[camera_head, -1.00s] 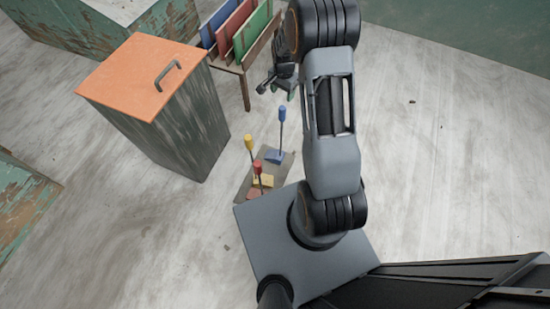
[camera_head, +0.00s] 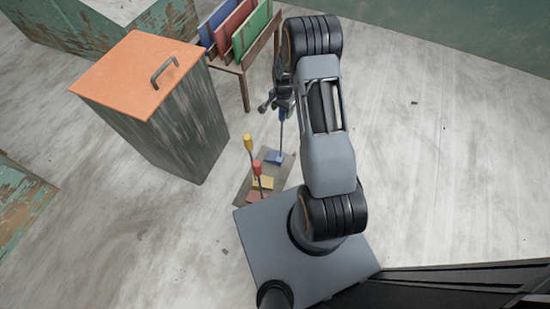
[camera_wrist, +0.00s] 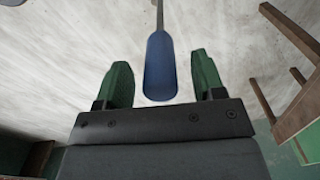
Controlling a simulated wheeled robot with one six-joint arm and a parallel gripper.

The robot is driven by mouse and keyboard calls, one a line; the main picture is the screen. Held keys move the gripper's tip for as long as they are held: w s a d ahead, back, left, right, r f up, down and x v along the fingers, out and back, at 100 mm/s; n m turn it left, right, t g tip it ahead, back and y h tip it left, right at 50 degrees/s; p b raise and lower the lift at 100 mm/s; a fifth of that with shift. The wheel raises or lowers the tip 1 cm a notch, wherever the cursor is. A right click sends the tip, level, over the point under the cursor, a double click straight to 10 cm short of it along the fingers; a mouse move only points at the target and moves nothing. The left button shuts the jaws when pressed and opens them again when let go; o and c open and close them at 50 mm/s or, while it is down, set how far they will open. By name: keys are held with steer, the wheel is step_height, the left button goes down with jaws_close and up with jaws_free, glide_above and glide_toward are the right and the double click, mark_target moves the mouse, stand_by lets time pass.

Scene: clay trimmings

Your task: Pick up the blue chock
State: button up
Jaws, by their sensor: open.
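The blue chock (camera_head: 275,157) stands on a dark mat (camera_head: 246,187) on the floor, with a thin upright stem rising from its blue foot. My gripper (camera_head: 282,106) is at the top of that stem and hides most of its blue handle in the head view. In the wrist view the blue handle (camera_wrist: 160,68) lies between the two green fingers of my gripper (camera_wrist: 160,58), with a gap on each side. The jaws are open and not closed on it.
A yellow chock (camera_head: 262,183) and a red chock (camera_head: 254,196) share the mat, their stems upright. A bin with an orange lid (camera_head: 128,72) stands to the left. A wooden rack (camera_head: 243,82) with blue, red and green boards is behind.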

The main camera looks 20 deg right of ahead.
steer(key=shift+f, duration=0.95)
steer(key=shift+c, duration=0.4)
steer(key=shift+r, duration=0.15)
steer(key=c, duration=0.9)
